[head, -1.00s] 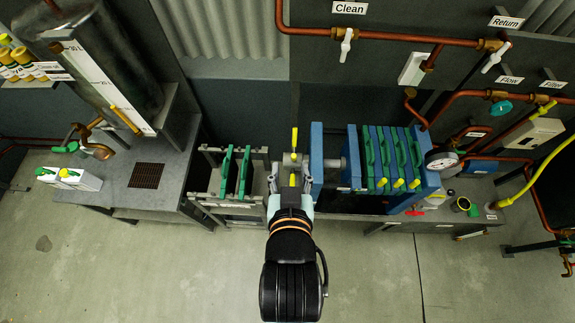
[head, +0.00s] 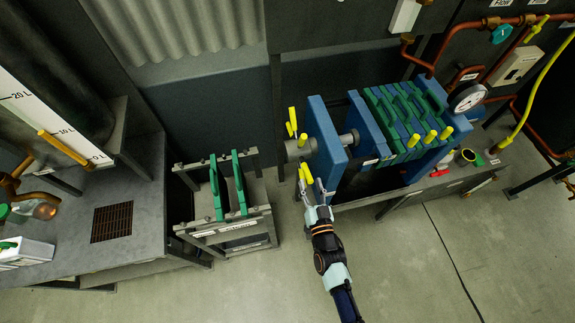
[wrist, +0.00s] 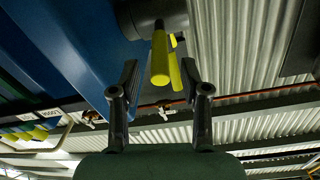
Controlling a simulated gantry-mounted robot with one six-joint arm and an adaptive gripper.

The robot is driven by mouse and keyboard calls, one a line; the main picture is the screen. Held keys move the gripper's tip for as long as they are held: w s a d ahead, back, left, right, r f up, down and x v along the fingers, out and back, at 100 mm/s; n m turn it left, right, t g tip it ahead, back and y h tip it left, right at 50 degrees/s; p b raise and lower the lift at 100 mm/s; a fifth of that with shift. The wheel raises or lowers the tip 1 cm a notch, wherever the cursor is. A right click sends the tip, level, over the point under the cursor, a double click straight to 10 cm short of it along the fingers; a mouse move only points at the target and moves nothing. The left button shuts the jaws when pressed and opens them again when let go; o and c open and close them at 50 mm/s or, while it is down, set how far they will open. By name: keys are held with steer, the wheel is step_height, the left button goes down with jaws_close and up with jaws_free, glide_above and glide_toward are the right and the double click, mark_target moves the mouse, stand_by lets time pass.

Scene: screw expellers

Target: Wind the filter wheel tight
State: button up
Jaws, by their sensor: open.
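The filter wheel (head: 297,149) is a grey hub with several yellow handles at the left end of the blue filter press (head: 318,145). Some handles point up and some down. My gripper (head: 313,190) is below the hub by the lower yellow handles. In the wrist view my gripper (wrist: 160,72) is open, its two dark fingers on either side of a yellow handle (wrist: 160,55). A second yellow handle shows just behind it. I cannot tell whether a finger touches the handle. Part of the hub is hidden behind the handles.
Green and blue plates (head: 400,115) stand in the press, with a pressure gauge (head: 467,97) at its right end. A grey rack (head: 222,222) with green-handled plates stands to the left. A grey bench (head: 140,180) is farther left. The floor in front is clear.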

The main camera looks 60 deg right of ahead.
mark_target(306, 167)
steer(key=b+x, duration=0.1)
steer(key=x, duration=0.6)
jaws_close()
stand_by(0.3)
